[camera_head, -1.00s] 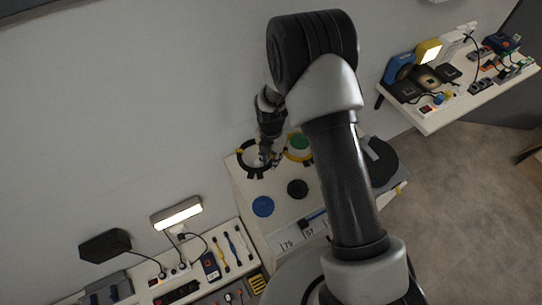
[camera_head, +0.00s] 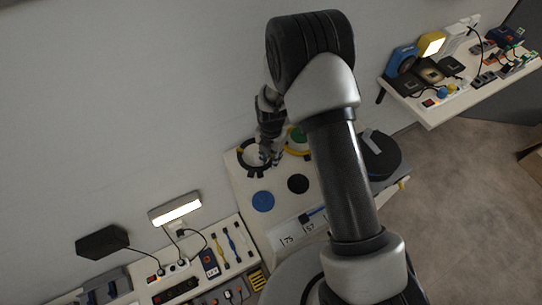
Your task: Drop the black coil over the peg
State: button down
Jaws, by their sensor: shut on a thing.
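The black coil (camera_head: 243,165) is a dark ring at the far left part of the pale bench, with a light area showing through its middle. My gripper (camera_head: 268,160) points down at the coil's right side and is shut on it. The fingers are small and partly dark against the coil. On the bench are a round black top (camera_head: 298,184) and a round blue top (camera_head: 263,201), both clear of the coil. A green round top (camera_head: 297,136) with a yellow ring around it is partly hidden by my arm. I cannot tell the coil's height above the bench.
A large black round object (camera_head: 380,155) is on the bench's right, beyond my arm. Number labels (camera_head: 289,239) line the front. A tool bench with a lit lamp (camera_head: 175,209) is at lower left. A shelf of devices (camera_head: 430,115) is at upper right. A wall stands behind.

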jog(key=shift+f+b, duration=1.25)
jog(key=shift+f, duration=0.6)
jog(key=c, duration=1.3)
grip_release()
jog(key=shift+r, duration=0.1)
notch_tip(320, 180, up, 12)
jog(key=shift+f, duration=0.1)
